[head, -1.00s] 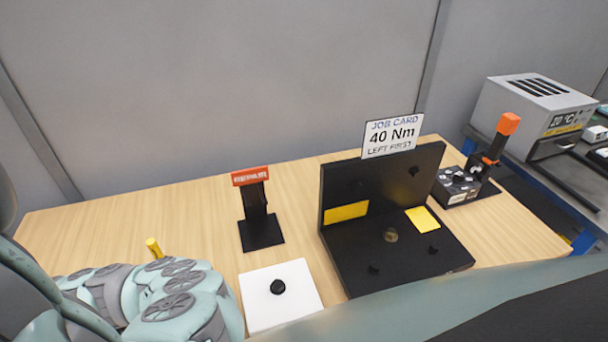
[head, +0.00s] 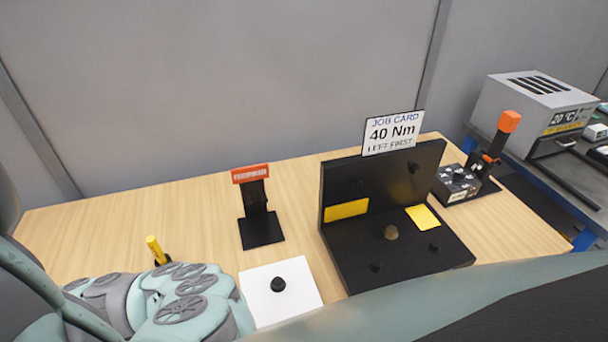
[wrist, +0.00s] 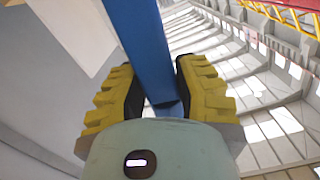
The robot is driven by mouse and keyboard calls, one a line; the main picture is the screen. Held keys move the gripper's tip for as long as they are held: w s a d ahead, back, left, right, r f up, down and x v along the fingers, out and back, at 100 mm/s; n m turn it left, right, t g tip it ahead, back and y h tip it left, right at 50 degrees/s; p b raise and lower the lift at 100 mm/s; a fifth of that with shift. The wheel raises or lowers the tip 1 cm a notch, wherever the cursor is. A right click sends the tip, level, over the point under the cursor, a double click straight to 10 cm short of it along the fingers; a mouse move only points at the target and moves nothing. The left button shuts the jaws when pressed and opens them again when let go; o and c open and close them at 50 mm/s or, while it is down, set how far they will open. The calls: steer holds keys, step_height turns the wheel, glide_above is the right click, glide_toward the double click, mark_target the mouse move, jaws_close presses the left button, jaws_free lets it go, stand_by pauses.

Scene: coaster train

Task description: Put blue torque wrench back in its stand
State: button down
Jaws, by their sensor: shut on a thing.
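In the wrist view a long blue bar, the blue torque wrench (wrist: 143,40), runs between the yellow and black fingers of my gripper (wrist: 155,90). My gripper is shut on it. In the head view only a yellow fingertip (head: 155,249) shows, at the left of the table behind my arm; the wrench is hidden there. A black upright stand with a red sign (head: 257,215) is on the table, right of the fingertip. It looks empty. The sign's words are not readable, so I cannot tell whether it is the wrench's stand.
A white pad with a black knob (head: 278,286) lies in front of the stand. A black fixture with a job card (head: 392,133) is to its right. An orange-topped tool (head: 508,123) stands farther right by a small box. The table's back left is clear.

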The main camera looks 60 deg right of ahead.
steer(key=shift+s+a+r+n, duration=0.1)
steer(key=shift+s+a+n, duration=0.3)
steer(key=shift+s, duration=0.15)
steer(key=shift+s+a, duration=0.25)
steer(key=shift+s, duration=0.1)
steer(key=shift+s+a+r+n+b, duration=0.1)
steer(key=shift+s+a+n+b, duration=0.05)
steer(key=shift+s+n+b, duration=0.15)
stand_by(0.3)
steer(key=shift+w+d, duration=0.6)
steer(key=shift+w, duration=0.2)
steer(key=shift+w+d, duration=0.55)
steer(key=shift+w, duration=0.25)
steer(key=shift+w+d, duration=0.45)
steer(key=shift+w, duration=0.2)
steer(key=shift+w+d, duration=0.25)
steer(key=shift+w+d+n, duration=0.15)
steer(key=shift+w+d, duration=0.45)
steer(key=shift+w, duration=0.15)
steer(key=shift+w+d+n, duration=0.15)
steer(key=shift+w+d, duration=0.4)
steer(key=shift+w, duration=0.2)
stand_by(0.5)
steer(key=shift+d+n+b, duration=0.15)
steer(key=shift+n+b, duration=0.15)
steer(key=shift+b, duration=0.1)
stand_by(0.4)
